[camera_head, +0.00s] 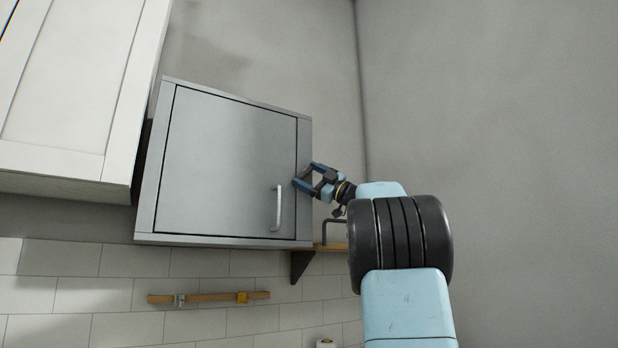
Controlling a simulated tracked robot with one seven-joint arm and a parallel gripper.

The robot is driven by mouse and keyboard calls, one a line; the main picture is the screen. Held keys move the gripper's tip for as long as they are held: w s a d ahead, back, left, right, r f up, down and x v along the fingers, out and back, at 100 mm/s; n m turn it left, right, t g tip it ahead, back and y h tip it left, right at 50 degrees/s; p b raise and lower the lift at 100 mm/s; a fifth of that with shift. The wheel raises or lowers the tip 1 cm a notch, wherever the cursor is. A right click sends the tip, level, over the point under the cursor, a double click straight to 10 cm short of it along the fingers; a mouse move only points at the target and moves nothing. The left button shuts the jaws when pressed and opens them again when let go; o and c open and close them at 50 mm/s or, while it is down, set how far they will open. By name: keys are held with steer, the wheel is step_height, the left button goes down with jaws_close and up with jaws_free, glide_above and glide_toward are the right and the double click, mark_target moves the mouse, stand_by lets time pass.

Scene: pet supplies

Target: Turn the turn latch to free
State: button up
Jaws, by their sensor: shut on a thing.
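A grey metal cabinet (220,160) hangs on the wall, its door closed flush in the frame. A vertical bar handle (278,208) is on the door's lower right. My gripper (303,176) is at the cabinet's right front edge, above and right of the handle. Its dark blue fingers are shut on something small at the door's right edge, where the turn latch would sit. The latch itself is hidden by the fingers, so its angle cannot be told.
A white cabinet (75,90) hangs at the upper left, close to the grey one. A small wooden shelf (331,247) with a dark bracket (301,264) is below right. A wooden rail (210,297) with small fittings is on the tiled wall below. The right wall is bare.

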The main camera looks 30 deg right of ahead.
steer(key=n+g, duration=0.2)
steer(key=d+n+g, duration=0.1)
steer(key=n+g, duration=0.1)
steer(key=n, duration=0.1)
steer(key=shift+w+f, duration=0.1)
steer(key=shift+f, duration=0.1)
steer(key=shift+d+r+n+g+h, duration=0.15)
steer(key=shift+n+g+h, duration=0.1)
steer(key=shift+n+g, duration=0.55)
steer(key=shift+d+f+n+g+h, duration=0.1)
steer(key=shift+n+g+h, duration=0.15)
steer(key=shift+n+g, duration=0.55)
steer(key=shift+n, duration=0.5)
steer(key=o, duration=0.8)
steer(key=shift+r, duration=0.1)
steer(key=shift+o, duration=0.2)
steer(key=shift+r, duration=0.1)
steer(key=v, duration=1.3)
steer(key=shift+s+d, duration=0.15)
steer(key=shift+s, duration=0.2)
